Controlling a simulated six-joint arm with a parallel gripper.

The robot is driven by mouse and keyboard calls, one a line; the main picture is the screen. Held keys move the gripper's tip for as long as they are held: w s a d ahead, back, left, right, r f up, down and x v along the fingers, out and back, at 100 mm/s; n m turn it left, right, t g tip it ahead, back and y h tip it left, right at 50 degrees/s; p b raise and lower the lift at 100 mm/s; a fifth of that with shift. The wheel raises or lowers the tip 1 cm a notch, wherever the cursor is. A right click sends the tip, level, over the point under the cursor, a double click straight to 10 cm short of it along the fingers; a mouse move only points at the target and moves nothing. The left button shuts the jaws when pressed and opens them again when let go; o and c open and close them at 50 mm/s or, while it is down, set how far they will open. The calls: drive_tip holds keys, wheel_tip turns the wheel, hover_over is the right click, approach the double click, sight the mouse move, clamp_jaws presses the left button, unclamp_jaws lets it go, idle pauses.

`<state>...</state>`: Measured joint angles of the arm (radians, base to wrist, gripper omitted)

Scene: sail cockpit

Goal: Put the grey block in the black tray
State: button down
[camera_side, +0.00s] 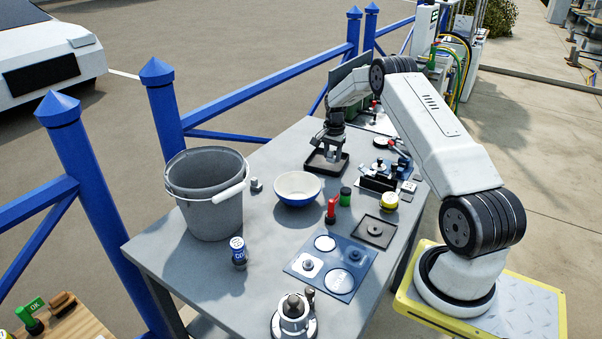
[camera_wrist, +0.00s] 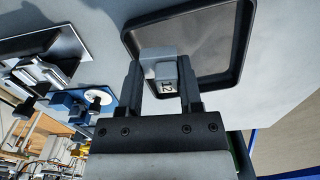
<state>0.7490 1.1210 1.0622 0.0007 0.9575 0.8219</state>
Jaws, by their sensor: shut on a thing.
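My gripper (camera_wrist: 160,76) is shut on a small grey block (camera_wrist: 157,66) with a pale face marked with dark characters. In the side view, my gripper (camera_side: 331,143) points down over the black tray (camera_side: 343,164) at the far part of the table. The block is hard to make out there, and I cannot tell whether it touches the tray floor.
A grey bucket (camera_side: 205,205), a white-and-blue bowl (camera_side: 298,188) and a small grey cube (camera_side: 256,185) stand left of the tray. A red-handled item (camera_side: 331,210), a green cylinder (camera_side: 346,196) and a second dark tray (camera_side: 389,238) are nearer. Dark fixtures (camera_side: 378,183) stand to the right.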

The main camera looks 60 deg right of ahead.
drive_tip(key=shift+f, duration=0.1)
drive_tip(key=shift+w+d+f, duration=0.15)
drive_tip(key=shift+w+f, duration=0.05)
drive_tip(key=shift+f, duration=1.55)
drive_tip(key=shift+f, duration=0.1)
drive_tip(key=c, duration=0.5)
unclamp_jaws()
drive_tip(key=shift+c, duration=0.2)
wheel_tip(320, 180, up, 12)
drive_tip(key=shift+r, duration=0.15)
